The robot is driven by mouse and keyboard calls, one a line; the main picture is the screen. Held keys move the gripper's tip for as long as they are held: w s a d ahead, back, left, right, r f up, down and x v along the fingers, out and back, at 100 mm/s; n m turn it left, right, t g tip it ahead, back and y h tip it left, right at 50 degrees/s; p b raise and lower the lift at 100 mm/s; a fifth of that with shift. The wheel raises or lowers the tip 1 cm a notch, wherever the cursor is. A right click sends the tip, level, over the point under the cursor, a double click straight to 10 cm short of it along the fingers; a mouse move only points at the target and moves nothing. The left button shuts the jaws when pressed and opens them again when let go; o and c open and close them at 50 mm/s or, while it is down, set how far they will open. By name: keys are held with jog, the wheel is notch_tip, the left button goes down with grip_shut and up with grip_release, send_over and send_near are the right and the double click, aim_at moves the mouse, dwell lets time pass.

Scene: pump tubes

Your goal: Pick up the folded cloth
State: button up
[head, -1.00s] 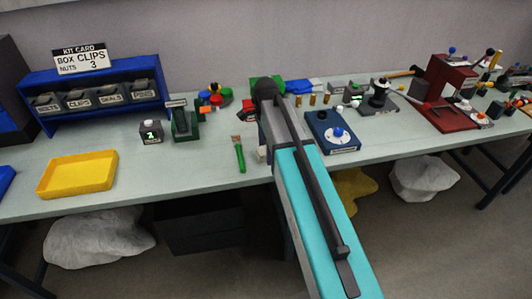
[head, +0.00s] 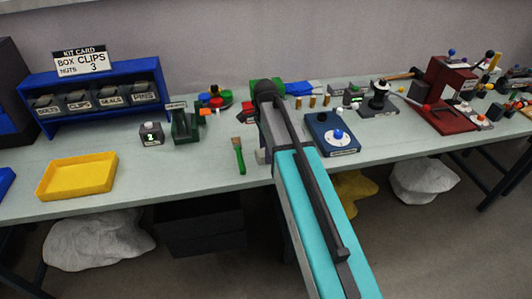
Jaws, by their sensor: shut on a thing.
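My arm reaches from the bottom of the head view up over the bench, and its dark joint and grey link cover part of the bench middle. My gripper is hidden behind the arm, so its jaws and anything between them do not show. A flat blue piece (head: 300,89) lies at the back of the bench just right of the arm's dark joint; I cannot tell whether it is the folded cloth. Green (head: 270,84) and red (head: 249,112) pieces show beside the joint, partly covered. No other cloth is clear on the bench.
A green-handled brush (head: 239,156) lies left of the arm. A blue device with a white dial (head: 331,134) stands close on its right. A yellow tray (head: 77,175) and a blue bin rack (head: 95,90) are at the left, with bare bench (head: 190,165) between tray and brush.

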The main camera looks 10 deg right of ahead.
jog(key=shift+r, duration=0.1)
jog(key=shift+r+b, duration=0.6)
jog(key=shift+r, duration=1)
jog(key=s+r+b, duration=0.1)
jog(key=s+b, duration=0.1)
jog(key=s, duration=1.4)
jog(key=shift+d+r+b, duration=0.25)
jog(key=shift+r+b, duration=0.05)
jog(key=shift+b, duration=0.05)
jog(key=o, duration=0.4)
jog(key=c, duration=0.3)
jog(key=shift+n, duration=0.3)
